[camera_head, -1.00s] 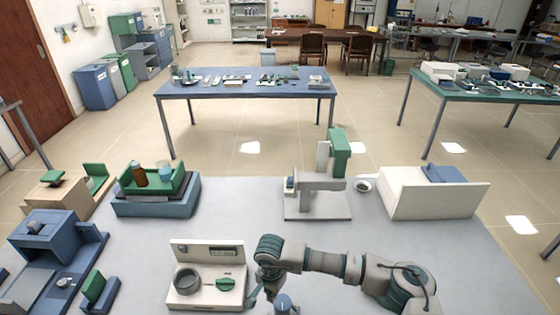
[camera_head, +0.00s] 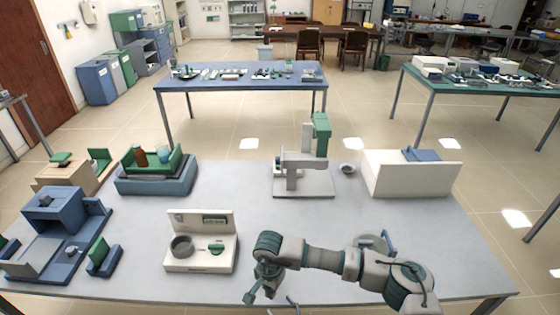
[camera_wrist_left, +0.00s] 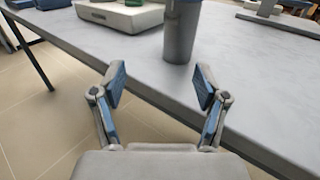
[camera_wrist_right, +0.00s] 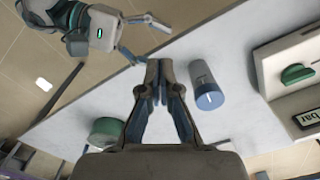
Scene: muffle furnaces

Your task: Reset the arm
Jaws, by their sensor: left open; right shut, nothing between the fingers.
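My right arm (camera_head: 322,257) reaches in from the right over the front of the table in the head view, bent down at its wrist. My right gripper (camera_wrist_right: 157,72) is shut and empty, beside a grey cylinder with a blue end (camera_wrist_right: 203,84). My left gripper (camera_wrist_left: 160,84) is open and empty at the table's front edge. A grey cylinder (camera_wrist_left: 181,36) stands upright on the table just beyond its fingers, apart from them. I cannot make out the cylinder or my left gripper clearly in the head view.
A white device with a green knob (camera_head: 202,251) stands left of my right arm. Blue and green devices (camera_head: 55,215) fill the table's left side. A white box (camera_head: 412,178) and a grey-green stand (camera_head: 303,180) are at the back. The table's right front is clear.

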